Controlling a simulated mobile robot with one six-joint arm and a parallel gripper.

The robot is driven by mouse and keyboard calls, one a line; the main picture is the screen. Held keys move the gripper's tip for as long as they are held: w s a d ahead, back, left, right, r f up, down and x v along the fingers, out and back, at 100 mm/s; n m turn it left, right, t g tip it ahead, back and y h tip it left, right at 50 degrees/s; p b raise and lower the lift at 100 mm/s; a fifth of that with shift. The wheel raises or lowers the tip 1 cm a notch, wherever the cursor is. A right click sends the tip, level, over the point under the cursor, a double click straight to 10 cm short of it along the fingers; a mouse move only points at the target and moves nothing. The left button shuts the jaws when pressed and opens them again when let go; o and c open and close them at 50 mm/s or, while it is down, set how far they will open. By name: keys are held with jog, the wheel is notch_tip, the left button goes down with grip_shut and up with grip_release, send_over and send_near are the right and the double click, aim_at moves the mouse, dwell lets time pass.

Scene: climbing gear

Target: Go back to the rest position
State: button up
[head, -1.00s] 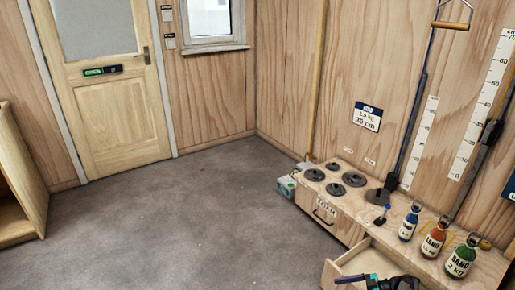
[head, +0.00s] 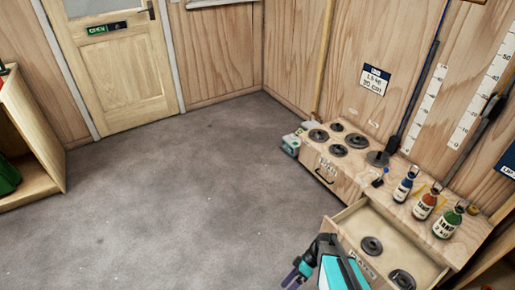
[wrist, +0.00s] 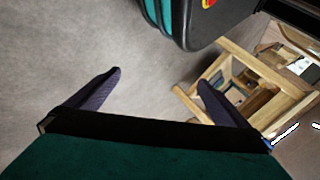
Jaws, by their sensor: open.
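My gripper (head: 298,274) is at the bottom of the head view, left of the open drawer (head: 347,234) and apart from it. In the wrist view my gripper (wrist: 155,88) shows two dark fingers spread wide with nothing between them, only grey floor behind. Part of my arm, teal and dark, covers the drawer's near left corner in the head view.
The open drawer holds dark weight discs (head: 372,246). The wooden bench (head: 345,175) above bears more discs and several sand bottles (head: 404,187). A wooden shelf unit (head: 30,150) stands at the left. The grey floor (head: 180,190) between is clear.

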jog(key=s+r+m+g+h+p, duration=0.1)
jog(key=s+r+m+h+p, duration=0.15)
jog(key=s, duration=0.55)
jog(key=s+d+m+t+h, duration=0.1)
jog(key=s+d+m+h, duration=0.2)
jog(key=m, duration=0.7)
jog(key=shift+d+f+h, duration=0.2)
jog(key=shift+d+h, duration=0.85)
jog(key=shift+d, duration=0.55)
